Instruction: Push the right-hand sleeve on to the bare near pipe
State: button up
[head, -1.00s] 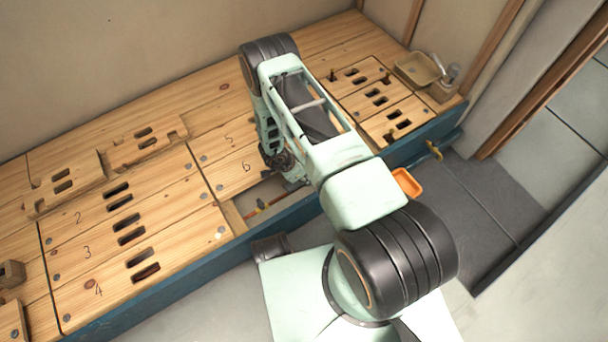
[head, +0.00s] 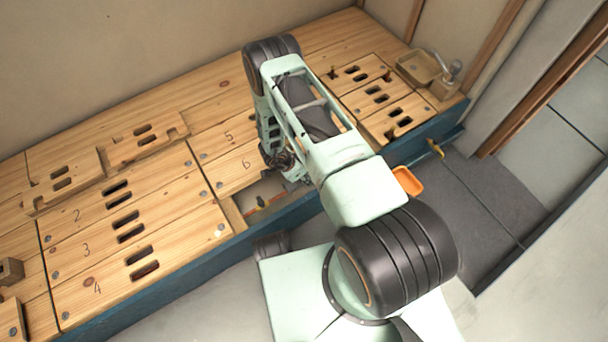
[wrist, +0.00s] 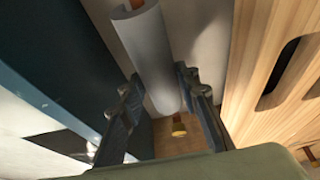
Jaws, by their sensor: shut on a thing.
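A grey sleeve (wrist: 158,55) lies lengthwise between the two fingers of my gripper (wrist: 166,102) in the wrist view. My gripper is shut on it, near its lower end in the picture. A short piece of copper pipe (wrist: 131,17) shows at the sleeve's upper end. A brass-coloured fitting (wrist: 178,126) shows just beyond the lower end. In the head view my arm hides the gripper and the sleeve. A small orange and yellow part of the pipework (head: 263,203) shows in the open bay left of my arm.
The bay is bounded by wooden boards (head: 150,240) and the blue front edge (head: 275,222) of the bench. In the wrist view a slotted board (wrist: 268,85) is close on the right and the blue wall (wrist: 55,50) on the left. An orange tray (head: 407,181) sits at the bench front.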

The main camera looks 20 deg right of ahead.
jog(key=shift+f, duration=1.4)
jog(key=shift+f, duration=0.25)
jog(key=o, duration=0.8)
jog(key=shift+r, duration=0.1)
jog(key=v, duration=1.2)
